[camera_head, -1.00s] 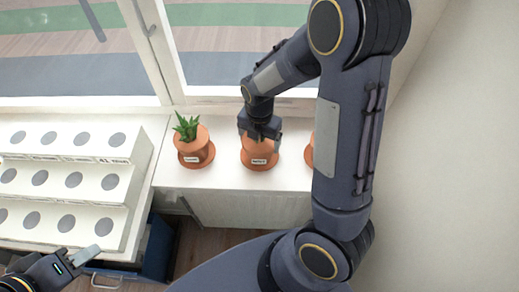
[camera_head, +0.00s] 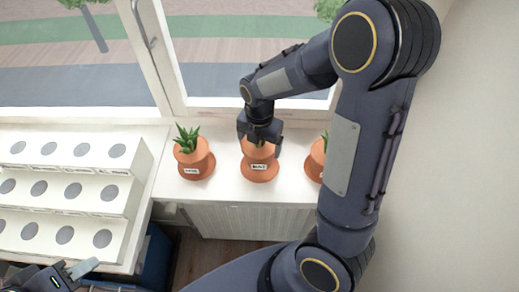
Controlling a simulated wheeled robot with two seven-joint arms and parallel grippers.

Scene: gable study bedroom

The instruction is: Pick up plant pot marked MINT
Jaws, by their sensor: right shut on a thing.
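Three terracotta pots on saucers stand in a row on the white sill. The left pot (camera_head: 193,158) holds a spiky green plant and has a small label. The right pot (camera_head: 318,155) is partly hidden by my right arm. My left gripper (camera_head: 79,271) is at the bottom left, away from the pots; its jaw state is unclear.
A white stepped rack (camera_head: 118,208) with grey round spots stands left of the sill (camera_head: 226,184). The window frame (camera_head: 172,62) rises close behind the pots. A plain wall (camera_head: 459,170) is on the right. A blue box (camera_head: 157,258) is below.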

